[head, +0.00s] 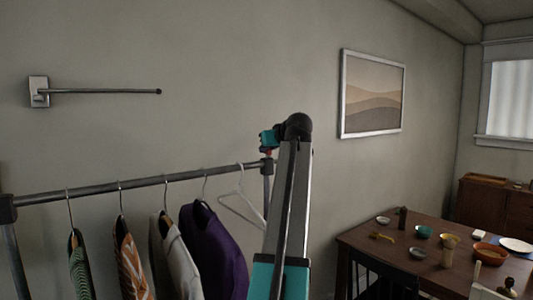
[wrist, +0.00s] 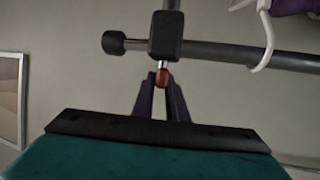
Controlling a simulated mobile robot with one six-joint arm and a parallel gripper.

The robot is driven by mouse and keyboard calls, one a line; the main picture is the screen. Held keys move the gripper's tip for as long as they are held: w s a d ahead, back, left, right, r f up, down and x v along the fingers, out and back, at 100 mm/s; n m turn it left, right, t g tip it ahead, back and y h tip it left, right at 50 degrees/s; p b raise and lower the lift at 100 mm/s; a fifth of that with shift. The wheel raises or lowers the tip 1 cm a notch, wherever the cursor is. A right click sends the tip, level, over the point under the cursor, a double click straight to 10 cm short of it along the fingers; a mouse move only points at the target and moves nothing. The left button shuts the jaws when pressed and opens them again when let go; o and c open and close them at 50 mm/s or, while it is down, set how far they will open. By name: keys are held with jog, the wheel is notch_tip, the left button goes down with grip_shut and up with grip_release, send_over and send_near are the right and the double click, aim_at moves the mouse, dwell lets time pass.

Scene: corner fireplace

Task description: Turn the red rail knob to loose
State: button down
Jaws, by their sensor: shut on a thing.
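The red rail knob (wrist: 163,79) is in the middle of the wrist view, just below the black rail clamp (wrist: 166,36). My gripper (wrist: 163,84) is shut on the knob, with one dark finger on each side of it. In the head view, a small bit of the red knob (head: 267,152) shows at the right end of the clothes rail (head: 145,183). My gripper (head: 266,142) is there too, partly hidden by my own arm. Which way the knob is turned cannot be told.
Several garments, including a purple one (head: 210,250), hang on the rail. An empty white hanger (head: 243,211) hangs close to the clamp. A wall bar (head: 105,91) is at upper left. A dining table (head: 365,238) with dishes and a dark chair (head: 385,278) stand at the right.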

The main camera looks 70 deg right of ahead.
jog(key=shift+d+r+n+t+y+b, duration=0.1)
jog(key=shift+r+n+t+y+b, duration=0.1)
jog(key=shift+n+t+y+b, duration=0.95)
jog(key=shift+w+n+y, duration=0.1)
jog(key=shift+n+y, duration=0.15)
jog(key=shift+n, duration=0.1)
jog(key=c, duration=1.8)
grip_release()
jog(key=shift+w+f, duration=0.1)
jog(key=shift+o, duration=0.2)
jog(key=shift+s, duration=0.2)
jog(key=shift+s+a, duration=0.4)
jog(key=shift+s, duration=0.1)
jog(key=b+v, duration=0.3)
jog(key=v, duration=0.9)
jog(key=shift+a+r, duration=0.15)
jog(key=shift+r, duration=0.2)
jog(key=shift+s, duration=0.25)
